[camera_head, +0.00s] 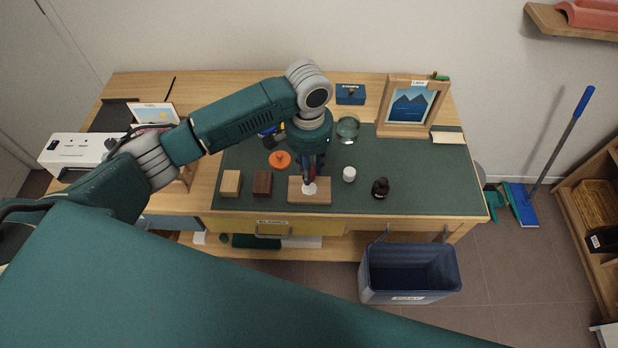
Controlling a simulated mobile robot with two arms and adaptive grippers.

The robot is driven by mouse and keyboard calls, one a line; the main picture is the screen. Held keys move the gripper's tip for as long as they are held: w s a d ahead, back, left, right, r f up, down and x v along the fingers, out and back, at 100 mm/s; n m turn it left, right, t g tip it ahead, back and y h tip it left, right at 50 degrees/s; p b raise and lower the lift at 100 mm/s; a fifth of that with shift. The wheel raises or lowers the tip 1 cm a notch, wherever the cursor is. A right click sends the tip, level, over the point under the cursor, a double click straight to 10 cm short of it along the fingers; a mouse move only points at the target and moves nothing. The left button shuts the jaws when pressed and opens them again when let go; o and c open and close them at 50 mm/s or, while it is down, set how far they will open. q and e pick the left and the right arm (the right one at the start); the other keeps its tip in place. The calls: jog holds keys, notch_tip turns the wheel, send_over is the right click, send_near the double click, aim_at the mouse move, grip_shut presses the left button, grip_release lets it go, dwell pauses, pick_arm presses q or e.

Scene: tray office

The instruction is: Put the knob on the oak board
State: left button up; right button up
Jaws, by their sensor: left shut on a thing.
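My left gripper (309,179) reaches down from above over the oak board (320,198), a light wooden slab near the front of the green desk mat. It is shut on a small white knob (310,189), which shows just below the fingertips, over the middle of the board. From this angle I cannot tell whether the knob touches the board. The fingers hide part of the knob. My right gripper is not in view.
Near the board are a light block (231,183), a dark brown block (262,183), an orange disc (279,159), a white piece (349,174) and a dark brown figure (380,187). A glass ball (347,129) and picture frame (409,105) stand behind. The mat's front right is clear.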

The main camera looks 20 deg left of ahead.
pick_arm(q)
jog(key=shift+w+f, duration=0.1)
jog(key=shift+f, duration=0.7)
notch_tip(320, 180, down, 3)
jog(key=shift+f, duration=0.55)
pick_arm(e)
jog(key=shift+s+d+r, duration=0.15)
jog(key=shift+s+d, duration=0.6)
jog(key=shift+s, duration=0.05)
pick_arm(q)
jog(key=o, duration=0.7)
jog(key=shift+o, duration=0.9)
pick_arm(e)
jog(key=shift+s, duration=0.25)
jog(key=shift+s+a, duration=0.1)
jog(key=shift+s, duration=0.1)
